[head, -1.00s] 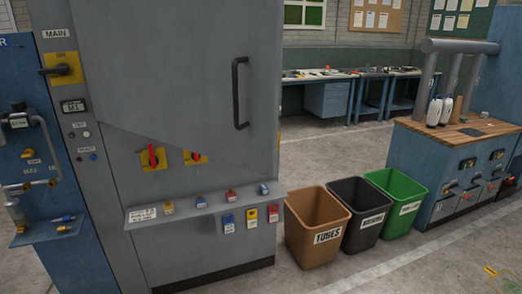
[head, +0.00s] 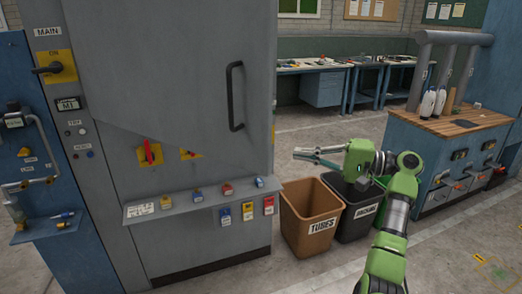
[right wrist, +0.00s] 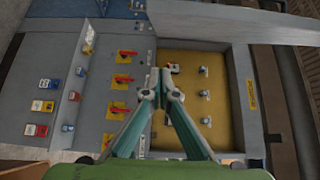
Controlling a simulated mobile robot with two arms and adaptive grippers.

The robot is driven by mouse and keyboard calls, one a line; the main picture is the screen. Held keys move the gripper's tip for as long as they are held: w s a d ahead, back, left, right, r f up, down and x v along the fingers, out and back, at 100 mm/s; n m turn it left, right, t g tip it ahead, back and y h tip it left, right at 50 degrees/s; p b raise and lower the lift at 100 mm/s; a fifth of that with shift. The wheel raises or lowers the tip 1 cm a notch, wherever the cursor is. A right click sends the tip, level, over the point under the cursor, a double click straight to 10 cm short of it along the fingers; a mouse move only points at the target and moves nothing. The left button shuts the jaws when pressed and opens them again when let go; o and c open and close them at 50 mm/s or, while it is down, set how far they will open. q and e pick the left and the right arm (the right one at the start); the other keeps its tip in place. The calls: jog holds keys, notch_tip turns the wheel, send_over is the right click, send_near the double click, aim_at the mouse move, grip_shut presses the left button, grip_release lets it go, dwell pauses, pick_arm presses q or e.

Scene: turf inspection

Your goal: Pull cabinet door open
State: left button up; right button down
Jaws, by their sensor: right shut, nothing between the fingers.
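The grey cabinet door (head: 180,80) fills the left-centre of the head view, with a black vertical bar handle (head: 236,96) near its right edge. Its slanted lower edge crosses the cabinet front and partly covers a yellow switch plate (head: 190,154). In the right wrist view a grey slab, probably this door (right wrist: 235,20), juts across the top, and a yellow recessed panel (right wrist: 200,95) shows below it. My right gripper (head: 298,154) is right of and below the handle, apart from it. Its fingers meet, empty, in the right wrist view (right wrist: 160,80). My left gripper is out of view.
A ledge (head: 180,205) with small coloured locks and tags runs below the door. The brown bin (head: 308,220) and black bin (head: 358,212) stand to its right, near my right arm. A blue workbench (head: 445,145) is further right. Open floor lies behind the bins.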

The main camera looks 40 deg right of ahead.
aim_at(260, 153)
jog(key=w+a+p, duration=0.1)
jog(key=a+p, duration=0.1)
jog(key=a, duration=0.1)
jog(key=w+a+p, duration=0.2)
jog(key=a, duration=0.1)
jog(key=w+a+r+p, duration=0.1)
jog(key=w+a+p, duration=0.1)
jog(key=a, duration=0.2)
jog(key=shift+w, duration=0.25)
jog(key=shift+w, duration=0.1)
